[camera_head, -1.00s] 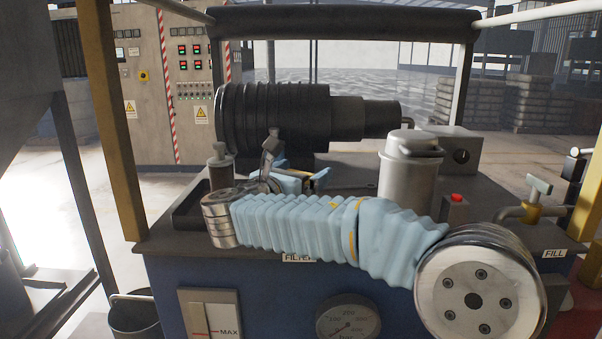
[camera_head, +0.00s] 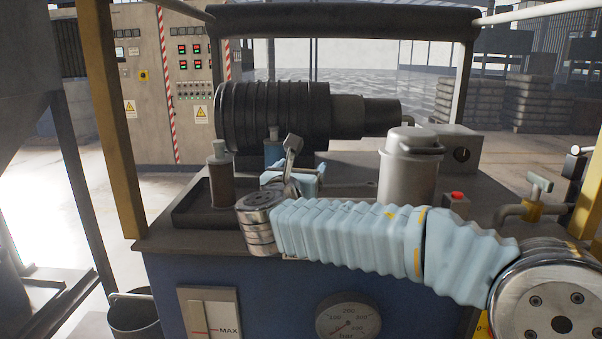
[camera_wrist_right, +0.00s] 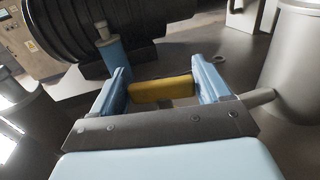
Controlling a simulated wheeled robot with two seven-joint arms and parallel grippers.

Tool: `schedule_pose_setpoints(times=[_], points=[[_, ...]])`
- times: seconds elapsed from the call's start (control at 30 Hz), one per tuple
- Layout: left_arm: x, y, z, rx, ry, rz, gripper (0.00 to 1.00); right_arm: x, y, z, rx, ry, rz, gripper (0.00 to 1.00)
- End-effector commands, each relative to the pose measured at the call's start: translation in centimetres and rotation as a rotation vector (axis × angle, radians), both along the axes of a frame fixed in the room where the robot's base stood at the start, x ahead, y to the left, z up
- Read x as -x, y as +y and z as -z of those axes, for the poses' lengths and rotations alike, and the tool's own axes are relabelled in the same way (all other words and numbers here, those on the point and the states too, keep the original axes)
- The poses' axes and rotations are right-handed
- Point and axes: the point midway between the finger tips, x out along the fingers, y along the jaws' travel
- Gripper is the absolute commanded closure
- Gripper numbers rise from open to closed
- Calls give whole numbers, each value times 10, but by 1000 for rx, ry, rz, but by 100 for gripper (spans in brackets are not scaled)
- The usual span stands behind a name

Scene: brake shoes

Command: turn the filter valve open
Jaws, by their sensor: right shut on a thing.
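In the right wrist view, a yellow bar (camera_wrist_right: 162,90), which looks like the valve handle, lies across the gap between the two blue fingers of my right gripper (camera_wrist_right: 160,82). The gripper is shut on this bar. In the head view, my right gripper (camera_head: 298,178) is over the machine's top, behind my pale blue arm sleeve. The bar and the valve body cannot be made out there, so the valve's position cannot be told. My left gripper is not in view.
A brown cylinder (camera_head: 221,182) stands left of my wrist, and a thin blue one (camera_head: 273,150) stands behind it. A lidded grey canister (camera_head: 408,172) stands to the right. A large black ribbed motor (camera_head: 275,112) lies behind. A pressure gauge (camera_head: 348,318) is on the front.

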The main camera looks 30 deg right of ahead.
Motion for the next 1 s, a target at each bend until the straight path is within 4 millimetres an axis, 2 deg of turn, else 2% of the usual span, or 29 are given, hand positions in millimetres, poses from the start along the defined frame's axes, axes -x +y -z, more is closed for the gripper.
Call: schedule_pose_setpoints(times=[0.4, 0.93, 0.97, 1.0], points=[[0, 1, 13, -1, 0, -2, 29, 0, 0, 1, 0, 0, -203, 53], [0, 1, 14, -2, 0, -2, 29, 0, 0, 0, -1, 1, -235, 53], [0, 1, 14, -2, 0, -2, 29, 0, 1, 0, -1, 1, -235, 21], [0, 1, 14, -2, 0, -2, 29, 0, 0, 0, -1, 1, -235, 15]])
